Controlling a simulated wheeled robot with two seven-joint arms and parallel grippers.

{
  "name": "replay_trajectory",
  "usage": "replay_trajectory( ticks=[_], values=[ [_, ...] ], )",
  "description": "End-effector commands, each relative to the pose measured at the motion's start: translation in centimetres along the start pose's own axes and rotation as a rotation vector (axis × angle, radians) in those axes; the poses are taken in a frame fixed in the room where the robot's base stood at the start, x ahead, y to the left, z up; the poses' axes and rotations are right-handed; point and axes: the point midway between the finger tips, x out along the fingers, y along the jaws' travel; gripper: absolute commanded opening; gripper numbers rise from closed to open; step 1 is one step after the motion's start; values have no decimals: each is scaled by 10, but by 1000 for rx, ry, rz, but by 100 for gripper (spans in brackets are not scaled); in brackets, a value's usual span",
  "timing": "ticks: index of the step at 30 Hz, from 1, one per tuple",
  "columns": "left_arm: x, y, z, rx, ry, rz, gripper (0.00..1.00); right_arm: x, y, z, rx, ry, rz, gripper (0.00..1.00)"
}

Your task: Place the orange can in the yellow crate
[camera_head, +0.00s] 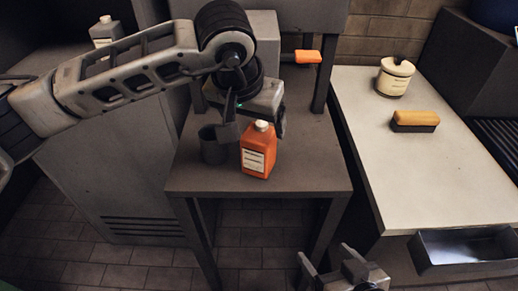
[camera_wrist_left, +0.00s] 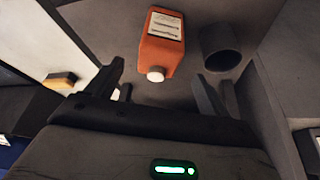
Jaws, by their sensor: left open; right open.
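The orange can (camera_head: 258,152), with a white cap and pale label, stands upright near the front edge of the small dark table (camera_head: 200,180). My left gripper (camera_head: 253,126) is open above it, with its fingers near the cap. In the left wrist view the orange can (camera_wrist_left: 160,45) shows between and beyond the open fingers (camera_wrist_left: 163,92); I cannot tell whether they touch it. My right gripper (camera_head: 328,262) is open and empty, low at the bottom of the head view. No yellow crate is visible in either view.
A dark grey cup (camera_head: 212,147) stands just left of the can. An orange object (camera_head: 308,56) lies at the table's back. The pale bench (camera_head: 425,165) at right holds a cream pot (camera_head: 394,77) and a brush (camera_head: 415,120). An open metal drawer (camera_head: 462,247) juts out below.

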Motion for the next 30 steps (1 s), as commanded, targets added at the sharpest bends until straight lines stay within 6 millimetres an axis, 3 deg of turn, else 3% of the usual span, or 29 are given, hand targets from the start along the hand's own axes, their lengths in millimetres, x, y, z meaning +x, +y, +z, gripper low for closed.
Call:
replay_trajectory(
  ticks=[8, 16, 25, 26, 30],
  values=[
    [22, 0, 1, -2, -3, 1, 80, 0, 0, 3, 1, -9, 1, 76],
    [61, 2, 2, -2, -3, 2, 80, 0, 0, 4, 3, -15, 1, 76],
    [68, 1, 2, -1, 1, 2, 80, 0, 0, 3, 3, -14, 1, 76],
    [68, 1, 2, -1, 1, 2, 77, 0, 0, 3, 3, -14, 1, 76],
    [68, 1, 2, -1, 0, 2, 38, 0, 0, 3, 3, -13, 2, 76]
  ],
)
